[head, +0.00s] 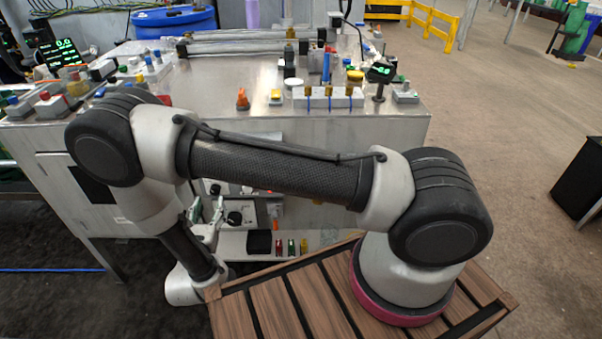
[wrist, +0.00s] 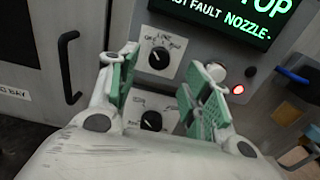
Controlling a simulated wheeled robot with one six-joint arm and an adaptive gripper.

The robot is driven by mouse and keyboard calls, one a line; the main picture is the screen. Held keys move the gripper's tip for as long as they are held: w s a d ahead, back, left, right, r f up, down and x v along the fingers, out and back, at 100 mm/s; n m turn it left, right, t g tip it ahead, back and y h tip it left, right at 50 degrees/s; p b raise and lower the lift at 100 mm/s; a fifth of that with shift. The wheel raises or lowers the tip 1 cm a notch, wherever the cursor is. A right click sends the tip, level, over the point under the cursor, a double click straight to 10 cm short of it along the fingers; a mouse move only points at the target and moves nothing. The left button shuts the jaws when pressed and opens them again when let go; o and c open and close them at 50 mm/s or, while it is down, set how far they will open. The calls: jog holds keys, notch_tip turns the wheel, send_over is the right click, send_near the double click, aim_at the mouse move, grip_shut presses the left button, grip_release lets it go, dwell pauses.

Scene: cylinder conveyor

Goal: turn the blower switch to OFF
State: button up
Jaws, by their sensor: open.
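In the wrist view my gripper (wrist: 162,78) is open, its two green-padded fingers apart with nothing between them. Beyond the fingers is a grey panel with two black rotary knobs on white labelled plates. The upper knob (wrist: 159,58) shows between the fingertips; its plate seems to read "LINE". The lower knob (wrist: 151,120) lies between the finger bases, its plate partly hidden by my gripper. I cannot read which one is the blower switch. In the head view my gripper (head: 213,217) is low at the front of the metal cabinet, beside a black knob (head: 235,217).
In the wrist view a green-lettered display (wrist: 225,15) is above the knobs, with a lit red lamp (wrist: 238,89) below it. A door handle (wrist: 68,67) is at left, a blue handle (wrist: 295,76) at right. The cabinet top (head: 210,90) carries many small items.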

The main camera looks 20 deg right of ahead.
jog(key=s+d+r+m+g+h, duration=0.1)
jog(key=s+d+m+g+h, duration=0.15)
jog(key=d, duration=0.25)
jog(key=s+d+r+m+g+h, duration=0.1)
jog(key=s+d+m+g+h, duration=0.15)
jog(key=d, duration=0.25)
jog(key=s+d+r+m+g, duration=0.3)
jog(key=d+r+m+g, duration=0.3)
jog(key=r, duration=0.1)
jog(key=s+d+r+m+g+y, duration=0.1)
jog(key=s+d+r+m+g, duration=0.2)
jog(key=d+r+m+g, duration=0.3)
jog(key=shift+s+d+r+g, duration=0.25)
jog(key=shift+d+r+g, duration=0.2)
jog(key=shift+r, duration=0.5)
